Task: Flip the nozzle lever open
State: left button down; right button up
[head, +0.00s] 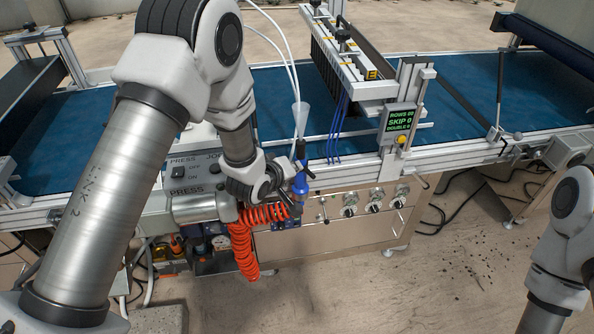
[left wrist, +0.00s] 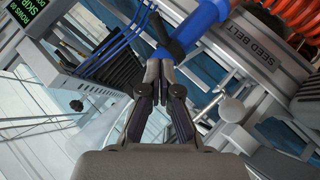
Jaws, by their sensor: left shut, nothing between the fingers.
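The blue nozzle (head: 301,184) stands at the front edge of the machine, near the orange coiled hose. In the left wrist view a blue tubular body (left wrist: 200,25) runs just beyond my fingertips. I cannot clearly pick out the lever; a dark part at the top of the nozzle and a small blue part by my fingertips both show. My left gripper (head: 284,180) is beside the nozzle on its left. In the left wrist view its fingers (left wrist: 160,68) are closed together, empty, with their tips close to the blue part. Contact cannot be told. My right gripper is out of view.
The orange coiled hose (head: 243,245) hangs below my left gripper. A seeder head with blue tubes (head: 340,125) and a green display (head: 400,117) stand to the right. Valve knobs (head: 373,207) line the front panel. The blue belt (head: 465,95) runs behind.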

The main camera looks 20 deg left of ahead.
pick_arm(q)
jog(key=s+d+r+b, duration=0.2)
jog(key=s+r, duration=0.4)
jog(key=s, duration=0.2)
jog(key=shift+s+d, duration=0.25)
jog(key=shift+d, duration=0.1)
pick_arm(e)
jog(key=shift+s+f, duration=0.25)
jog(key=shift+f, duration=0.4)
